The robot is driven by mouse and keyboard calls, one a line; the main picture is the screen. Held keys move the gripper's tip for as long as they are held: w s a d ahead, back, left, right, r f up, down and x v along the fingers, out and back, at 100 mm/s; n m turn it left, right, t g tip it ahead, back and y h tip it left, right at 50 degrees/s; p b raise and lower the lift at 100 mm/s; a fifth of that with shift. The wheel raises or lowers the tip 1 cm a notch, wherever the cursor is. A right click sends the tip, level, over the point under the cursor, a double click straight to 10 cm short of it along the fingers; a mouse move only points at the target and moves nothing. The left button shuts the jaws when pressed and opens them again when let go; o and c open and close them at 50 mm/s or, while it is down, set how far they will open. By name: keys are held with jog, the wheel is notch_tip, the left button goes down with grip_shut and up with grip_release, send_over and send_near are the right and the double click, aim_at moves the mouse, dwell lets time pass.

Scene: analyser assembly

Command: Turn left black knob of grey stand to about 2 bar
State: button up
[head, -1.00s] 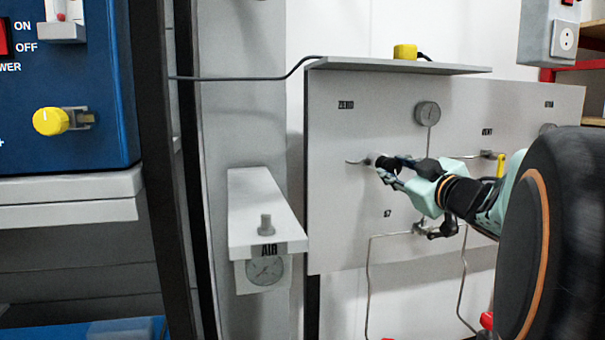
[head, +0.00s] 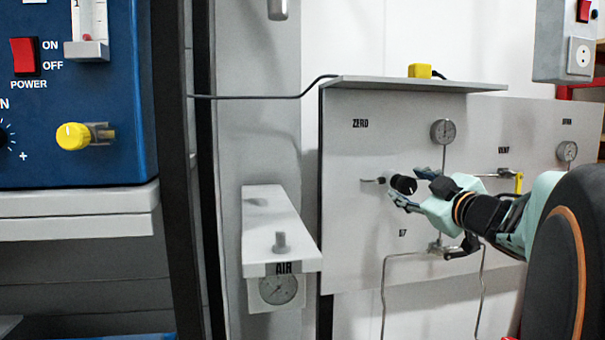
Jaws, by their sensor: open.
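The grey stand (head: 350,230) is an upright panel right of centre in the head view. Its left black knob (head: 403,184) sticks out below and left of a round gauge (head: 443,131). The gauge's needle is too small to read. My gripper (head: 404,190) is open at the knob, with one finger above its right side and one below it. The knob's front shows between the fingers. I cannot tell whether the fingers touch it.
A grey bracket marked AIR (head: 283,258) with its own gauge (head: 278,289) stands left of the panel. A thin pipe (head: 388,275) runs below the knob. A yellow-handled valve (head: 518,183) and second gauge (head: 567,151) are to the right. A blue cabinet (head: 85,140) is at far left.

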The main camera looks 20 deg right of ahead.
notch_tip(320, 180, up, 10)
dwell(0.4)
jog(key=shift+a+f, duration=0.1)
jog(key=shift+f, duration=0.1)
